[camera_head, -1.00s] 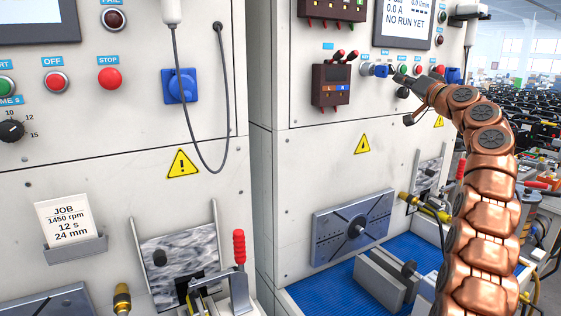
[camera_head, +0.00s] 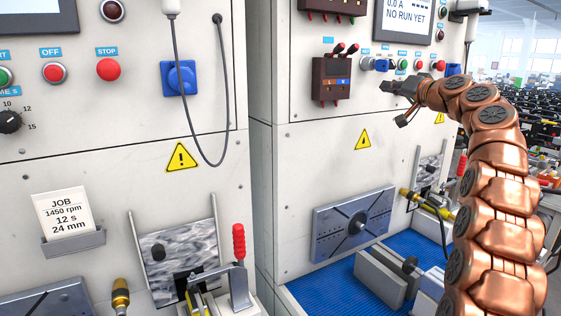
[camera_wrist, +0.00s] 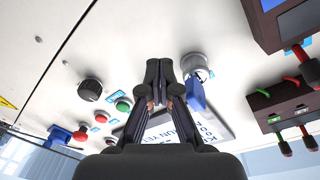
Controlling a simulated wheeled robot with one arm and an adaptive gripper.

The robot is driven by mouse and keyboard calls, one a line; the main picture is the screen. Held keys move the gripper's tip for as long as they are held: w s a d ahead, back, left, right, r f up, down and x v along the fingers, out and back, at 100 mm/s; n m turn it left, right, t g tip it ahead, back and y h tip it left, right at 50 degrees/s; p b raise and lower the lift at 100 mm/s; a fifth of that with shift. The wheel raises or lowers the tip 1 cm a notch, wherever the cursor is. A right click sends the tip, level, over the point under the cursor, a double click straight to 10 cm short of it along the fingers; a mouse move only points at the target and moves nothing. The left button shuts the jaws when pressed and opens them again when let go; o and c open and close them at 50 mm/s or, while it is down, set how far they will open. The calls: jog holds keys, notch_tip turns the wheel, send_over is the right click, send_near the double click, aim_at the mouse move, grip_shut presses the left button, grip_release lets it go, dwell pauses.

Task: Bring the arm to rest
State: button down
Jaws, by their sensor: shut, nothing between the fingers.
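My copper arm (camera_head: 495,190) rises on the right side of the head view and bends left at the top. My gripper (camera_head: 384,86) points left in front of the right machine's panel, just right of the brown terminal block. In the wrist view my gripper (camera_wrist: 159,64) has its fingertips together with nothing between them. It is apart from the blue-handled selector knob (camera_wrist: 196,80), which is just to its right there. Whether the fingertips stand clear of the panel face is hard to judge.
The brown terminal block (camera_head: 331,80) with red plugs is close to the gripper. A row of buttons (camera_head: 403,65) and a display (camera_head: 405,20) are above it. Below are a slotted plate (camera_head: 354,224), a blue mat (camera_head: 310,290) and a yellow-fitted hose (camera_head: 416,197).

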jog(key=s+a+f+n+g+h, duration=0.15)
jog(key=s+a+f+g, duration=0.85)
jog(key=s+a+f, duration=1)
jog(key=s+d+f+g+h, duration=0.2)
jog(key=s+f, duration=0.5)
jog(key=s, duration=0.7)
jog(key=s+d+f+g+h, duration=0.2)
jog(key=s+f, duration=0.6)
jog(key=s, duration=0.6)
jog(key=s+d+f+g+h, duration=0.2)
jog(key=s+f, duration=0.5)
jog(key=s, duration=0.8)
jog(key=shift+d+f+n+g, duration=0.4)
jog(key=shift+d+g, duration=0.45)
jog(key=shift+g, duration=0.25)
jog(key=c, duration=1.9)
grip_release()
jog(key=shift+s+r, duration=0.1)
